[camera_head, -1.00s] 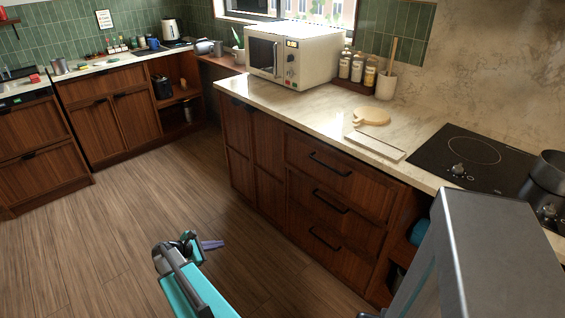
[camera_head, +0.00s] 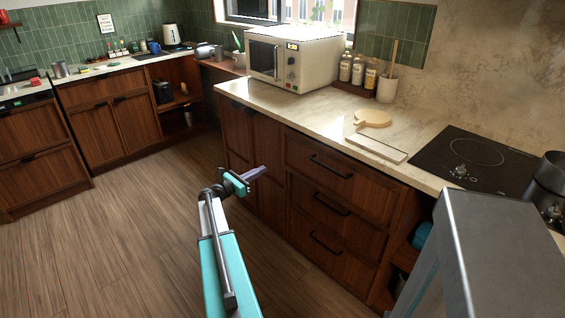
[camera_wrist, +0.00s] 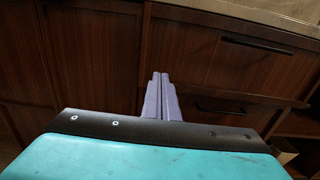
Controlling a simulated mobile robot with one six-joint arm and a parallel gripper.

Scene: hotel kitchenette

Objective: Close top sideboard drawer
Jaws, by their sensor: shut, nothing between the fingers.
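The top drawer (camera_head: 318,162) of the dark wood unit under the counter has a black bar handle (camera_head: 330,166). Its front looks nearly flush with the drawers below; I cannot tell whether a small gap remains. The drawer also shows at the upper right of the wrist view (camera_wrist: 210,55). My gripper (camera_head: 260,171) is in front of the unit, left of the drawer stack, its purple fingers pointing right toward the cabinet. In the wrist view its two fingers (camera_wrist: 160,78) lie together with nothing between them. They appear apart from the handle.
Two lower drawers (camera_head: 330,205) and cupboard doors (camera_head: 255,150) share the unit. The counter (camera_head: 290,100) above holds a microwave (camera_head: 293,60), a round board (camera_head: 373,118) and a cooktop (camera_head: 470,155). The wooden floor (camera_head: 120,230) at the left is clear.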

